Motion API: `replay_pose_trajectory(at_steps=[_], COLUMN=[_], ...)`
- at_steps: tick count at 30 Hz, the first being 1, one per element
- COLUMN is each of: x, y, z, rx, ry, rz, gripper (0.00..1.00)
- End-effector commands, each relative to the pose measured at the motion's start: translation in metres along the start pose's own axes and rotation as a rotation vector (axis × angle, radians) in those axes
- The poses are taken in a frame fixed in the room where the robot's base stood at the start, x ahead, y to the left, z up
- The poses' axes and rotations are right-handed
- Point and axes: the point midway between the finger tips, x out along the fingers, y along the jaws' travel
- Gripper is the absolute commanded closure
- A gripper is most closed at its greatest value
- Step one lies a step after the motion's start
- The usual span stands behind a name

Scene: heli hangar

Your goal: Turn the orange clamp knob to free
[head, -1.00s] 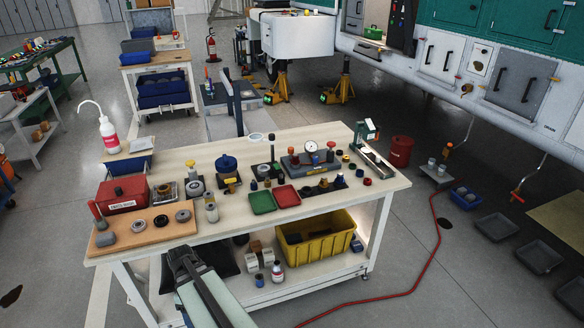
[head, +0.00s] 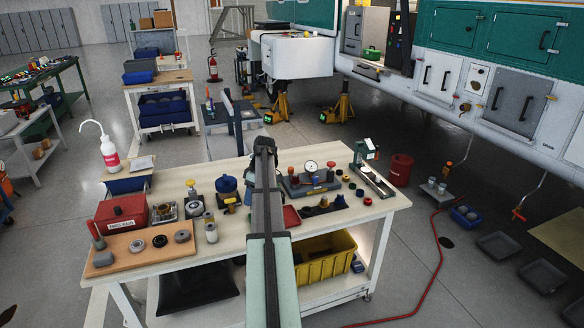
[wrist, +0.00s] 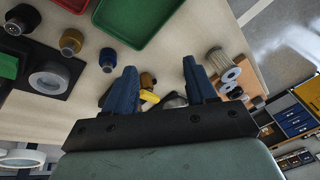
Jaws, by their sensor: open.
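A gauge fixture (head: 312,184) stands on the bench, right of my arm in the head view. An orange-red knob (head: 331,166) stands at its right end; I cannot tell for sure whether this is the clamp knob. Another orange-red knob (head: 291,171) is at its left end. My gripper (head: 264,148) shows end-on beyond my raised arm, over the bench middle. In the wrist view its blue fingers (wrist: 160,72) are spread and empty. A small brass-and-yellow part (wrist: 148,82) shows between them, apart from them. The fixture is not recognisable in the wrist view.
A red box (head: 121,212) and a wooden board (head: 145,252) are at the bench's left. A green tray (wrist: 140,15) shows in the wrist view and is hidden by my arm in the head view. A yellow bin (head: 325,262) sits below.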

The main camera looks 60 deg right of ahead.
Motion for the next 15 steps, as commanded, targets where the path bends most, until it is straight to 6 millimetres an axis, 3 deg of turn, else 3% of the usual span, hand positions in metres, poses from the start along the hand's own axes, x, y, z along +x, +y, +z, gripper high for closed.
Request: replay_pose_trajectory(at_steps=[1, 6, 10, 15], x=[-0.023, -0.089, -0.133, -0.168], y=[0.049, 0.154, 0.213, 0.254], z=[0.002, 0.030, 0.056, 0.080], rx=[0.017, 0.055, 0.077, 0.093], ry=[0.027, 0.101, 0.141, 0.171], rz=[0.028, 0.112, 0.167, 0.211], gripper=[0.44, 0.44, 0.44, 0.44])
